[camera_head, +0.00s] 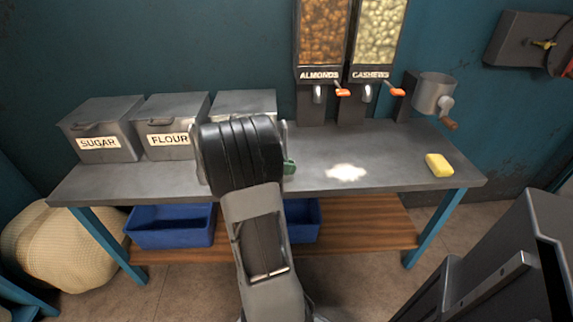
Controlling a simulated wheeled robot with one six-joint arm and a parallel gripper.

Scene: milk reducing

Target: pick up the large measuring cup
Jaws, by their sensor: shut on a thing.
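My gripper (240,155) is over the middle of the grey table, seen from behind. The thick dark wrist of my arm hides its fingertips. A small green thing (289,167) peeks out at the right of the wrist, at table height. It seems to be part of the large measuring cup, but most of it is hidden. My gripper is shut on it; I cannot tell whether it touches the table.
On the grey table (400,150) stand a sugar bin (105,125), a flour bin (172,120) and a third bin (245,101). Almond (323,35) and cashew (378,35) dispensers, a grinder (433,95), a yellow sponge (439,165) and white powder (346,172) are right.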

